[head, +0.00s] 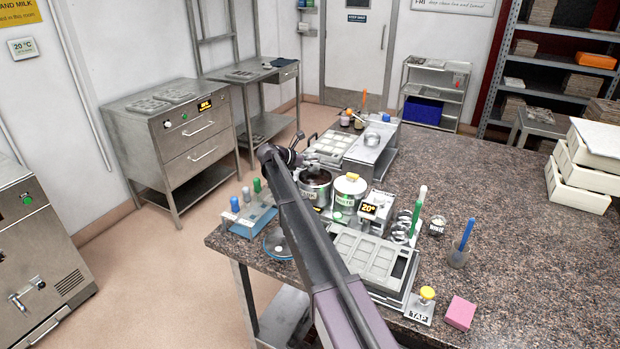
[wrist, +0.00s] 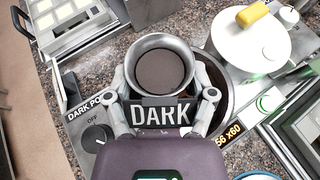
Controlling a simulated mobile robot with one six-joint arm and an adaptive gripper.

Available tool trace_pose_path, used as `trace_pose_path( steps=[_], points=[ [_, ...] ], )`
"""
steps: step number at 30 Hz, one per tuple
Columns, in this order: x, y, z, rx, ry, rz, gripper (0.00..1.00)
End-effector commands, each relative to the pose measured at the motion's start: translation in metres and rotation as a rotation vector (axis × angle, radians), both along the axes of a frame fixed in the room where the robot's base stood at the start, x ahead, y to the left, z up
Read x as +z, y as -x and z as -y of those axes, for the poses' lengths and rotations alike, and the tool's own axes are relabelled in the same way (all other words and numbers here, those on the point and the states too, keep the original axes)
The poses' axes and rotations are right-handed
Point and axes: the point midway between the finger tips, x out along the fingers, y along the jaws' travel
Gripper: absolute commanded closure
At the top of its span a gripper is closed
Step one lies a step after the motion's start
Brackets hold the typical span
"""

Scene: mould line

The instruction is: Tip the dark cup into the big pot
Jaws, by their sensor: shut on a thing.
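The dark cup (wrist: 162,70) is metal with a flared rim and a DARK label. In the wrist view its mouth faces the camera and a flat dark brown content shows inside. My gripper (wrist: 161,76) is shut on the cup, one finger on each side. The big pot (wrist: 217,88) lies behind the cup; its round rim and dark inside show partly, mostly on the right. In the head view the pot (head: 315,184) stands open with dark content, and my gripper (head: 293,156) is near its upper left. The cup is hard to make out there.
A white pot (head: 349,190) with a yellow-knobbed lid stands just right of the big pot. A mould tray (head: 372,258) lies in front of it, and a blue stand with bottles (head: 250,218) is at left. The right side of the counter (head: 520,210) is mostly clear.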

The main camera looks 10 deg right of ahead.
Motion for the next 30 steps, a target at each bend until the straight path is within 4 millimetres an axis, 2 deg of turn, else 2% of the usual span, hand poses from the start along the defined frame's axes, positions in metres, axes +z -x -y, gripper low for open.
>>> trace_pose_path(
  steps=[1, 7, 23, 30],
  points=[
    [-0.013, -0.003, -0.001, -0.013, -0.001, -0.001, 0.86],
    [-0.026, -0.004, -0.003, -0.046, -0.004, -0.003, 0.86],
    [-0.027, -0.003, -0.002, -0.055, -0.007, 0.0, 0.86],
    [-0.024, -0.003, -0.001, -0.054, -0.033, 0.055, 0.86]
  ],
)
